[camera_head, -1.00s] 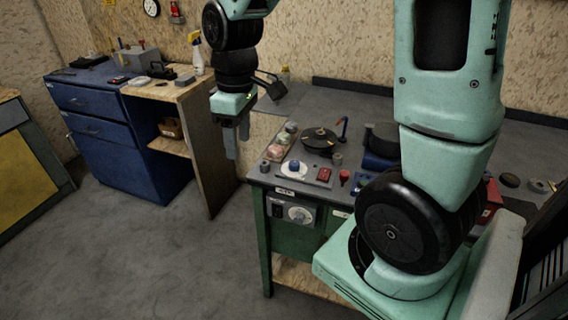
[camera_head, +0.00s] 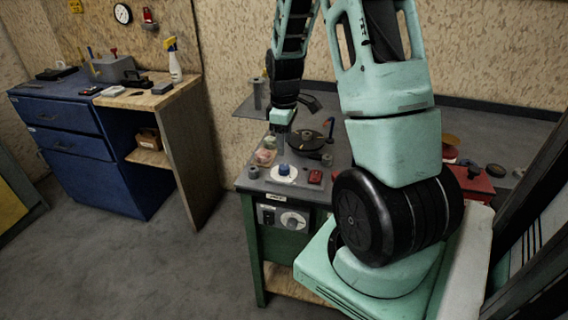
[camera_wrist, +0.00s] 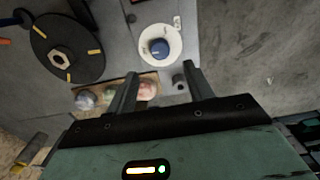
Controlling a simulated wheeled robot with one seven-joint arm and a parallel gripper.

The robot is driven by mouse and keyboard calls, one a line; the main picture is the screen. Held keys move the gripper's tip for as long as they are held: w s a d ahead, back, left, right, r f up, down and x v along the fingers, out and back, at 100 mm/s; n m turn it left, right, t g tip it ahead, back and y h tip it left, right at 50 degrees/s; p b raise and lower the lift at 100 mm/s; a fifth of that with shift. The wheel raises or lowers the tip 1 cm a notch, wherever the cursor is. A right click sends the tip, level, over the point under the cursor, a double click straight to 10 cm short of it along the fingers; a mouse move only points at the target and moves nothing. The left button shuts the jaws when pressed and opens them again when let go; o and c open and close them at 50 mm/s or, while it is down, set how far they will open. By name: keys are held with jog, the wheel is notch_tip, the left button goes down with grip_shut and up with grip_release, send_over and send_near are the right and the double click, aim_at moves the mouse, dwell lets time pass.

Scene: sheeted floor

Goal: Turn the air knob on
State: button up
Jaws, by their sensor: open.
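A blue knob (camera_head: 284,169) sits on a white round dial plate (camera_head: 273,177) at the front left of the workbench top. In the wrist view the blue knob (camera_wrist: 159,47) is just beyond the fingertips, roughly in line with the gap between them. My gripper (camera_wrist: 160,73) is open and empty, pointing down above the bench; in the head view my gripper (camera_head: 282,150) is over the blue knob. A second, pale knob (camera_head: 292,219) is on the front panel below. No readable label shows which is the air knob.
A red switch (camera_head: 315,177) is right of the dial plate. A tray of coloured pieces (camera_wrist: 147,92) and a black disc (camera_wrist: 66,50) lie close by. A blue cabinet (camera_head: 90,160) with a spray bottle (camera_head: 174,65) stands left. Open floor lies between.

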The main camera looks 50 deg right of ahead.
aim_at(284, 166)
notch_tip(284, 166, down, 9)
jog(key=shift+r+p, duration=0.2)
jog(key=shift+p, duration=0.1)
jog(key=c, duration=1)
